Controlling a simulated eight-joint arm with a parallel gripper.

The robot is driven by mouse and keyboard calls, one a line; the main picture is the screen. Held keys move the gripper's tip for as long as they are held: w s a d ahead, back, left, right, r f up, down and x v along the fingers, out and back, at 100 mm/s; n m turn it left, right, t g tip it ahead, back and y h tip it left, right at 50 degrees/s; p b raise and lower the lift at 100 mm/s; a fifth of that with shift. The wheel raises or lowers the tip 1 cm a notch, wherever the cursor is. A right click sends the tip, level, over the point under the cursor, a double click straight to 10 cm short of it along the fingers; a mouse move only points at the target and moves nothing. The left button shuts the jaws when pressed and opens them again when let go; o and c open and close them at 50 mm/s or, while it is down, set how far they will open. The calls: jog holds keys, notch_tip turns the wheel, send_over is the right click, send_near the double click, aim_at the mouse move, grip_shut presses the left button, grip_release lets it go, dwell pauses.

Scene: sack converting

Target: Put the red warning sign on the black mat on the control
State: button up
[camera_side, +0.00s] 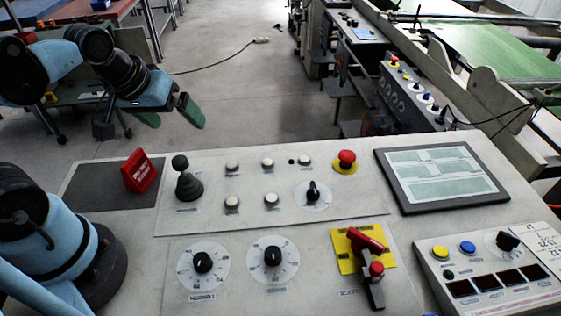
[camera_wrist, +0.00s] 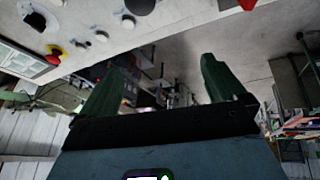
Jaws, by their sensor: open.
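The red warning sign (camera_side: 140,172) stands upright, tilted in the picture, on the right part of the black mat (camera_side: 95,190) at the left end of the control panel. Its base appears to rest on the mat. My gripper (camera_side: 168,115) is above and beyond the sign, apart from it, with its green fingers spread and nothing between them. In the wrist view the open fingers (camera_wrist: 158,75) show against the floor and machines, and a red piece, likely the sign (camera_wrist: 247,4), is cut off by the top edge.
A black joystick (camera_side: 185,183) stands just right of the mat. Further right are white buttons, a red emergency button (camera_side: 346,161), dials (camera_side: 203,262), a red switch handle (camera_side: 367,241) and a tablet screen (camera_side: 440,175). Open floor (camera_side: 225,90) lies behind the panel.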

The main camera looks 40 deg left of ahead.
jog(key=d+m, duration=0.1)
jog(key=w+d+m+t, duration=0.1)
jog(key=m, duration=0.1)
jog(key=d+m, duration=0.1)
jog(key=m, duration=0.1)
jog(key=shift+w+r+t+h, duration=0.3)
jog(key=shift+w+r+t, duration=0.05)
jog(key=shift+r+t, duration=0.05)
